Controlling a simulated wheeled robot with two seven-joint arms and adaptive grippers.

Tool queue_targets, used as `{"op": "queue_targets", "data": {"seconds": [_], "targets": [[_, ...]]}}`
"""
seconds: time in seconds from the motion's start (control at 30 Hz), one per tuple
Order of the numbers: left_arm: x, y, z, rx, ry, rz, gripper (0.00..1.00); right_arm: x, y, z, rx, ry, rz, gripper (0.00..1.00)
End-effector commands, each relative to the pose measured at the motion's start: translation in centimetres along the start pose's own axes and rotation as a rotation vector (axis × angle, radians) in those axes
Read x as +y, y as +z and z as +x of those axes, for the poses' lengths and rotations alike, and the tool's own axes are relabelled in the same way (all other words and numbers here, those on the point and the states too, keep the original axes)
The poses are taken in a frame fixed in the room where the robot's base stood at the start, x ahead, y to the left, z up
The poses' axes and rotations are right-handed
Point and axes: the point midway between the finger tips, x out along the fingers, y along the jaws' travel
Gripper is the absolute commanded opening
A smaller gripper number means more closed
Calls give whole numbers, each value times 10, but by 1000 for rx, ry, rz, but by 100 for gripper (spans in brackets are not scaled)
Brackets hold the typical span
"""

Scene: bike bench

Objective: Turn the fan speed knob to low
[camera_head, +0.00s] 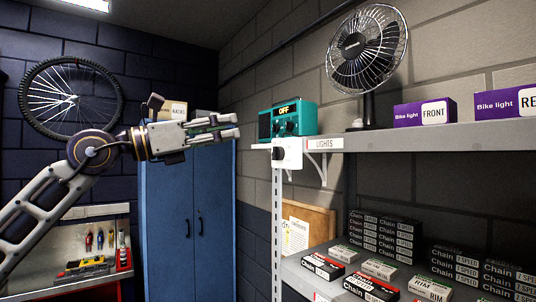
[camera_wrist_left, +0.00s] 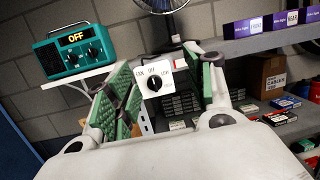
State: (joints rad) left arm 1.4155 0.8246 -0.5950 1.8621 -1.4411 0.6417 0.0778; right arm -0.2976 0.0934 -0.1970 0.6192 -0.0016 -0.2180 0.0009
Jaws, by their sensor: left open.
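The fan speed knob (camera_head: 278,154) is a black knob on a white plate (camera_head: 294,154) at the left end of the upper shelf. In the left wrist view the plate (camera_wrist_left: 171,73) has lettering around the knob (camera_wrist_left: 154,83); OFF is at the top, but the pointer is too small to read surely. The fan (camera_head: 366,55) stands on the shelf behind. My left gripper (camera_head: 236,126) is open and empty, left of the knob and apart from it. In the left wrist view the knob shows between its green-padded fingers (camera_wrist_left: 158,95). My right gripper is out of view.
A teal radio (camera_head: 297,122) reading OFF stands on the shelf (camera_head: 420,139) just above the plate. Purple bike light boxes (camera_head: 425,113) are at the right. Chain boxes fill the lower shelf. A blue cabinet (camera_head: 185,215) stands behind my left arm.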

Motion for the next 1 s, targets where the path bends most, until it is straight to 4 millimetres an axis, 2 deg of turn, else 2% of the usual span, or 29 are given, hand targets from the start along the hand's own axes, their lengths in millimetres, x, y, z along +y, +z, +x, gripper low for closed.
{"op": "queue_targets", "data": {"seconds": [0.3,0.6,0.8,1.0], "targets": [[8,-22,-1,98,56,63,53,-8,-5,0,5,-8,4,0],[17,-41,-4,189,93,70,53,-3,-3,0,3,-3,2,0],[18,-46,-5,211,97,56,53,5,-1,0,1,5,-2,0],[18,-46,-5,210,97,55,53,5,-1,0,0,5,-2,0]]}}
